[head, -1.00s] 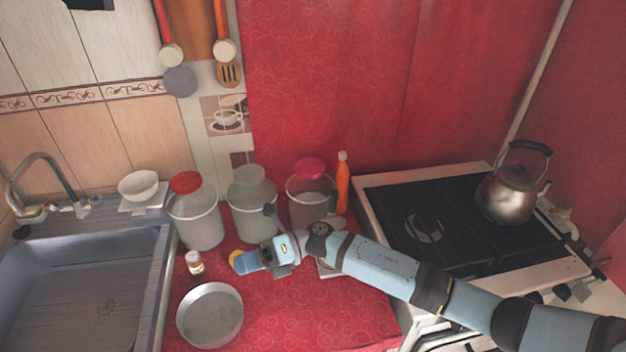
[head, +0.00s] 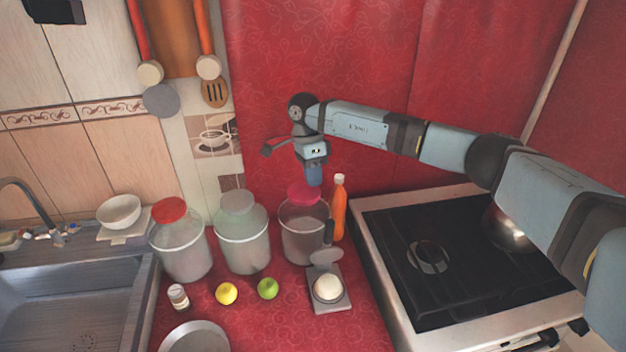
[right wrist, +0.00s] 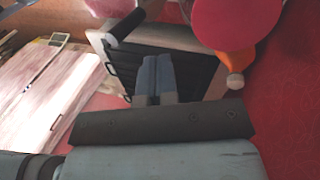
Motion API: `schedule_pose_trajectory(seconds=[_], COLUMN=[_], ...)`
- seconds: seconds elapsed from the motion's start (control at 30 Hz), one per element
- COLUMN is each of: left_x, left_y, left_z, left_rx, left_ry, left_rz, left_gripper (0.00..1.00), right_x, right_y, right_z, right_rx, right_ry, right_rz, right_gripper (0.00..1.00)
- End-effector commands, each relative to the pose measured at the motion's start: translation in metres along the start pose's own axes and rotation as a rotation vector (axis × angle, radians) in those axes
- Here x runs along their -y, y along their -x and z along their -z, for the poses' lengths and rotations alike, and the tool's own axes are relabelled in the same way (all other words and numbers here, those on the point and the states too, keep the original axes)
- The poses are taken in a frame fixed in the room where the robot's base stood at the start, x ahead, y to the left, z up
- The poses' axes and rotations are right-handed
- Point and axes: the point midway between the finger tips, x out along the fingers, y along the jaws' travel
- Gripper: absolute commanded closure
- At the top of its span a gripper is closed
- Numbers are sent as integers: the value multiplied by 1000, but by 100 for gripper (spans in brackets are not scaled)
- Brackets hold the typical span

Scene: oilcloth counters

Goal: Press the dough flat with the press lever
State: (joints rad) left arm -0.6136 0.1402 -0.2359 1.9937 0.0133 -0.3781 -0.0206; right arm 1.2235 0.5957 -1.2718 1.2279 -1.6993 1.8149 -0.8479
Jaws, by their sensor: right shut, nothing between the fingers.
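The press (head: 335,303) stands on the red counter to the left of the stove. A pale, rounded lump of dough (head: 327,288) lies on its base. The round press plate (head: 326,254) is raised behind the dough, apart from it, and the dark lever (head: 328,232) stands up. My right gripper (head: 314,180) points down, shut and empty, above the pink-lidded jar and higher than the lever. Its closed fingers also show in the right wrist view (right wrist: 157,82), with the pink lid beside them. My left gripper is out of view.
The pink-lidded jar (head: 303,232) and an orange bottle (head: 338,210) stand close behind the press. A lime (head: 267,288), a yellow fruit (head: 227,293), a small bottle (head: 178,297) and a metal pan (head: 195,338) lie to the left. The stove (head: 460,265) is at right.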

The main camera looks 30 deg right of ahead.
Motion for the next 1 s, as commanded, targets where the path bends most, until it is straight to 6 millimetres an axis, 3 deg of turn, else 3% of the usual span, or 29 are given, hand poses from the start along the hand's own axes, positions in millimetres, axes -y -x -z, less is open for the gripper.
schedule_pose_trajectory(seconds=[0.33, 0.6, 1.0], left_x=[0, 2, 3], left_y=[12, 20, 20], left_z=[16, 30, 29], left_rx=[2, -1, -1], left_ry=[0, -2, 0], left_rz=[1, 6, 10], left_gripper=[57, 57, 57], right_x=[-2, -32, -36], right_y=[-73, -88, -92], right_z=[-1, 0, 0], right_rx=[2, 4, 4], right_ry=[1, 2, 1], right_rz=[-4, -1, 0], right_gripper=[100, 100, 100])
